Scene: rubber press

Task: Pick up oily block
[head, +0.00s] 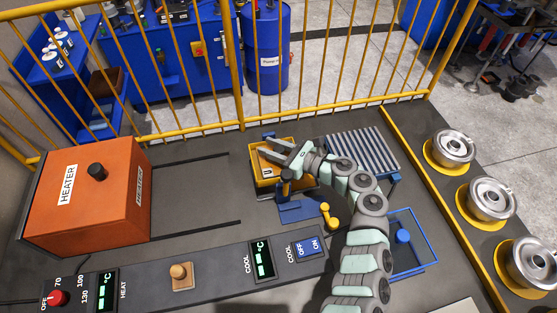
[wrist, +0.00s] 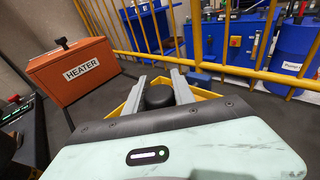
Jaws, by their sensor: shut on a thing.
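My gripper (head: 272,149) is over the yellow box (head: 258,183) near the middle of the bench in the head view. In the wrist view, the two grey fingers (wrist: 158,80) are on either side of a dark, rounded piece (wrist: 160,97), and the gripper is shut on it. Only the upper part of this piece shows. I cannot tell from its look whether it is the oily block. Yellow edges of the box show beside and beneath the fingers. My gripper hides part of the box's inside.
An orange heater (head: 85,195) stands at the left. A grey slatted rack (head: 358,150) is right of the box, with a blue frame (head: 425,240) in front of it. The control panel (head: 210,265) runs along the front. A yellow railing (head: 190,75) closes off the back.

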